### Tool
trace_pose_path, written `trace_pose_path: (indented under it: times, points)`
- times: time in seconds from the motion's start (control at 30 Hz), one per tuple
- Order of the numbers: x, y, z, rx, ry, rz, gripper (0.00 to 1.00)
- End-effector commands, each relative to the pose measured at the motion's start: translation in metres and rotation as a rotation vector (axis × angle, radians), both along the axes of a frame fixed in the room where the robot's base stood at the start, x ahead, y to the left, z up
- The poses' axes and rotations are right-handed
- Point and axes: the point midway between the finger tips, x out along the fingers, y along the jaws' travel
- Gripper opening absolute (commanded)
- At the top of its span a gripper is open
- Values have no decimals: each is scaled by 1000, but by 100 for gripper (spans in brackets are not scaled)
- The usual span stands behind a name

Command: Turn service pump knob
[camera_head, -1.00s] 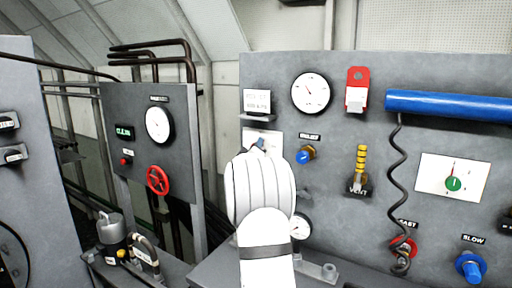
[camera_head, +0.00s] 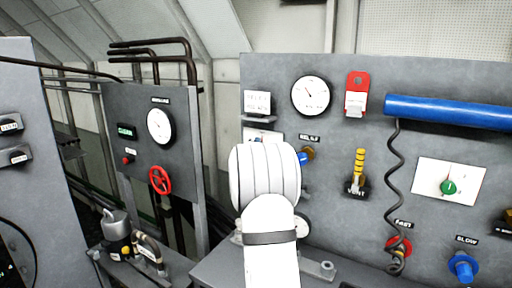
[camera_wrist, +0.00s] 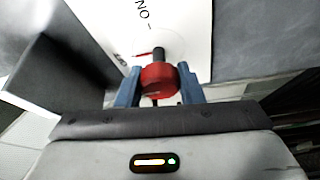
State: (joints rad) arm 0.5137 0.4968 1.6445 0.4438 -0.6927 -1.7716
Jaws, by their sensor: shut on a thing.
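A red knob (camera_wrist: 158,80) with a dark stem sits on a white plate (camera_wrist: 180,32) marked ON and OFF, with a small red mark beside the stem. My gripper (camera_wrist: 160,76) has its two blue fingers on either side of the knob, shut on it. In the head view only the top of the white plate (camera_head: 262,134) shows on the grey panel, below a small white placard (camera_head: 257,103). My white wrist hides the knob and my fingers there.
The grey panel (camera_head: 330,135) carries a gauge (camera_head: 311,96), a blue relief knob (camera_head: 303,159) close to the right of my wrist, a yellow vent lever (camera_head: 359,165) and a blue tube (camera_head: 450,109). A separate panel with a red handwheel (camera_head: 160,180) stands left, across a gap.

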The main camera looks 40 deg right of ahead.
Motion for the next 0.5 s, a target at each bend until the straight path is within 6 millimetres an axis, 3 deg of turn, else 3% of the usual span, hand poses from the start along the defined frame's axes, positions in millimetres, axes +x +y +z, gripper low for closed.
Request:
trace_pose_path:
  times: [0.33,0.37,0.5]
  points:
    - [0,0,1,-2,2,1,11]
    - [0,0,1,-2,2,1,35]
    - [0,0,1,-2,2,0,46]
